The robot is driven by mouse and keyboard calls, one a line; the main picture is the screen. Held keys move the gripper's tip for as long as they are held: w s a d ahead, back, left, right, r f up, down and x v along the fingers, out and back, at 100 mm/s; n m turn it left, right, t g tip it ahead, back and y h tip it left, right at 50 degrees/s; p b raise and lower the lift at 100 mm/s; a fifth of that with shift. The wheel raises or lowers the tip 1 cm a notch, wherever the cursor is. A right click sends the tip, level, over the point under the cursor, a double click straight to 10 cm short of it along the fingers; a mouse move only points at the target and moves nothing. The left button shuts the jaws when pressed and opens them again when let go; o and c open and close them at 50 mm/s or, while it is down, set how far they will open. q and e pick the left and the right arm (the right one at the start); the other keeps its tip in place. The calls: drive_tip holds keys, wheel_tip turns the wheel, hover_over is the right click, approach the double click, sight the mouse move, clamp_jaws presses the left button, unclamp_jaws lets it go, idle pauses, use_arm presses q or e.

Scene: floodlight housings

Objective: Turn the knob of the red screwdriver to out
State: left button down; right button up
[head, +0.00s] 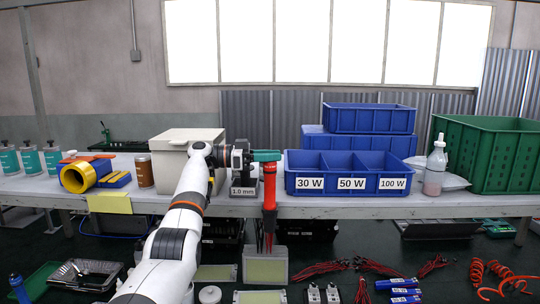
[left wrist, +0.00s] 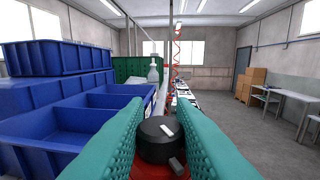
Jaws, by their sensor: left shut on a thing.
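The red screwdriver (head: 269,192) stands upright in the head view, at the front edge of the bench. Its black round knob (left wrist: 158,142) shows in the left wrist view, with a white mark on top, over a red body (left wrist: 122,171). A small dark grey block (left wrist: 177,166) sits beside the knob. My left gripper (head: 266,156) comes in level from the left at the screwdriver's top. Its teal fingers lie on both sides of the knob and are shut on it. Any lettering around the knob is hidden or too small to read. My right gripper is in neither view.
A blue bin with 30 W, 50 W and 100 W labels (head: 325,184) stands just right of the screwdriver. A stand labelled 1.0 mm (head: 243,191) is at its left. A beige box (head: 170,139), a spray bottle (head: 435,165) and a green crate (head: 496,150) are also on the bench.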

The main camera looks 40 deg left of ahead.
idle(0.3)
use_arm(q)
drive_tip(key=c, duration=1.2)
unclamp_jaws()
drive_tip(key=shift+c, duration=0.2)
drive_tip(key=shift+s+a+f, duration=0.1)
drive_tip(key=shift+s+a, duration=0.1)
drive_tip(key=shift+a, duration=0.05)
drive_tip(key=b+v, duration=0.3)
drive_tip(key=v, duration=0.8)
drive_tip(key=shift+s, duration=0.15)
drive_tip(key=shift+a, duration=0.1)
